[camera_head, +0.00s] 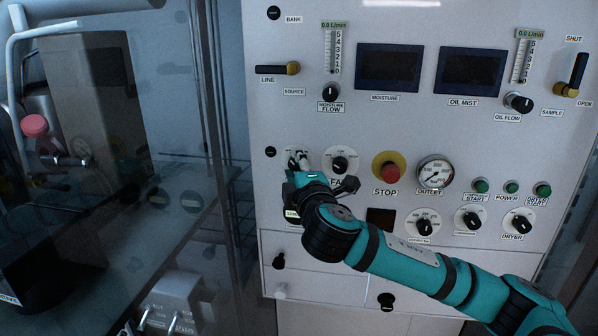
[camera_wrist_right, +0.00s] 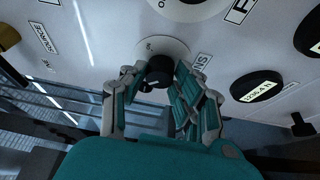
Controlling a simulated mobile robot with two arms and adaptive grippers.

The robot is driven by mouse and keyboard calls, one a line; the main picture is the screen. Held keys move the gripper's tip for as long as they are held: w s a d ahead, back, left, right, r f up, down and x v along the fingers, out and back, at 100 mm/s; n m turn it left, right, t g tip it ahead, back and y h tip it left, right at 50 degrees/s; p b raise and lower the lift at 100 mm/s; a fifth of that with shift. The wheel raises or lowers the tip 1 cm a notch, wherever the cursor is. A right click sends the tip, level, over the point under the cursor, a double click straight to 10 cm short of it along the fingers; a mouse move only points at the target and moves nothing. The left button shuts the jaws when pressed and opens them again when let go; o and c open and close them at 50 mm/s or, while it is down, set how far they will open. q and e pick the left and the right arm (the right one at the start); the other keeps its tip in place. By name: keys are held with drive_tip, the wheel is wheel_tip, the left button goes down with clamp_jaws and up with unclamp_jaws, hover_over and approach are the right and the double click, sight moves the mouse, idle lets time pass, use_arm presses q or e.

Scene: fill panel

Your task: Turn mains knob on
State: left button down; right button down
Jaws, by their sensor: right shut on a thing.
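The mains knob (camera_wrist_right: 159,71) is a black knob on a round white dial plate on the panel. In the right wrist view it sits between the two fingers of my right gripper (camera_wrist_right: 158,92), which is shut on it. Part of the label beside it shows the letters "NS". In the head view my right gripper (camera_head: 298,164) reaches the panel's left side and covers the knob and most of its plate. I cannot read which way the knob points. My left gripper is not in view.
The fan knob (camera_head: 340,164) is just right of my gripper, with the red stop button (camera_head: 389,167) and outlet gauge (camera_head: 435,173) beyond. My right arm covers part of the lower panel. A glass-sided area lies left of the panel.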

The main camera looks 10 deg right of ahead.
drive_tip(key=m+b, duration=0.2)
drive_tip(key=b, duration=0.1)
drive_tip(key=m+t+b, duration=0.1)
drive_tip(key=m+b, duration=0.1)
drive_tip(key=b, duration=0.2)
drive_tip(key=f+m+t+h+b, duration=0.1)
drive_tip(key=m+b, duration=0.1)
drive_tip(key=b, duration=0.1)
drive_tip(key=m+h+b, duration=0.1)
drive_tip(key=m+b, duration=0.2)
drive_tip(key=m+t+h+b, duration=0.1)
drive_tip(key=m+h+b, duration=0.1)
drive_tip(key=m+b, duration=0.2)
drive_tip(key=m+h+b, duration=0.1)
drive_tip(key=m+b, duration=0.2)
drive_tip(key=b, duration=0.1)
drive_tip(key=shift+a+r+m+h, duration=0.15)
drive_tip(key=shift+a+m+h, duration=0.15)
drive_tip(key=shift+h, duration=0.1)
drive_tip(key=m+h+b, duration=0.2)
drive_tip(key=m, duration=0.1)
drive_tip(key=shift+w+r, duration=0.1)
drive_tip(key=shift+r+m+h+b, duration=0.15)
drive_tip(key=shift+m+h+b, duration=0.4)
drive_tip(key=shift+m, duration=0.55)
drive_tip(key=shift+r, duration=0.1)
